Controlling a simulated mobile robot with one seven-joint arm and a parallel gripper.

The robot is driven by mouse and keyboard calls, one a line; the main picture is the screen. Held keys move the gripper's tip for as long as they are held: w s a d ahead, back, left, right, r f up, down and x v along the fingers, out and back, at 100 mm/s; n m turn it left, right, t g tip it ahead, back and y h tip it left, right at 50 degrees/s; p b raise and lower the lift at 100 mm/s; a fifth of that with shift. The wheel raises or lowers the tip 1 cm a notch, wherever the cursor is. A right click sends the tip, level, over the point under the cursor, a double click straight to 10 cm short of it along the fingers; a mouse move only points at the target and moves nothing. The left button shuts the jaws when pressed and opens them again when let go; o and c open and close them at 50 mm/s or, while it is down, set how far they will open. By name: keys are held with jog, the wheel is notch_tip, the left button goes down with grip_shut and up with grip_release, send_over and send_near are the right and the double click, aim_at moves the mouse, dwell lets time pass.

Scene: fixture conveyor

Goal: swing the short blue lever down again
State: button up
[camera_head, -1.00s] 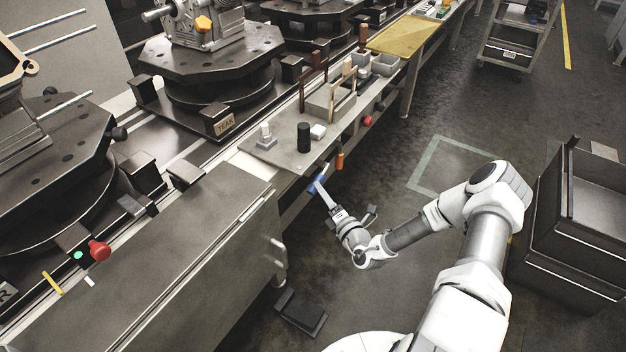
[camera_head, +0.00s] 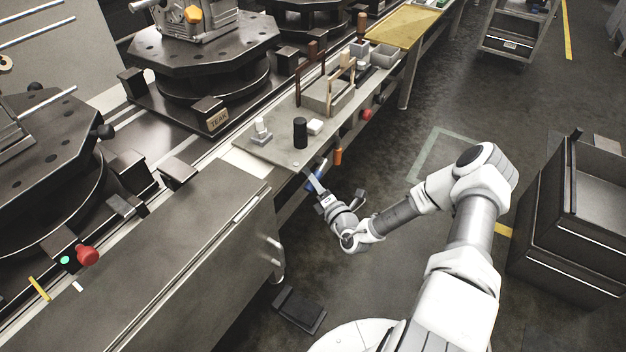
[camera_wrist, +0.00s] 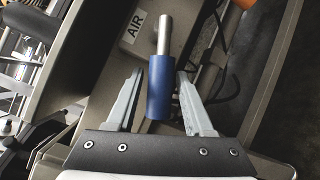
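The short blue lever (camera_wrist: 160,88) shows in the wrist view as a blue cylindrical grip on a bare metal rod. The rod runs up the picture beside a plate marked AIR (camera_wrist: 133,27). My gripper (camera_wrist: 160,74) is open, with one finger on each side of the blue grip and a visible gap at both sides. In the head view, my gripper (camera_head: 312,182) is at the bench's front edge, and the blue lever (camera_head: 322,174) is partly hidden by a finger. Whether the lever is raised or lowered is hard to tell.
An orange handle (camera_head: 338,157) hangs just right of the lever under the bench edge. On the bench (camera_head: 285,152) stand a black cylinder (camera_head: 300,132) and a white block (camera_head: 315,127). Dark bins (camera_head: 570,225) stand at the right. The floor between is mostly clear.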

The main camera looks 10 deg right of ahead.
grip_shut()
dwell(1.2)
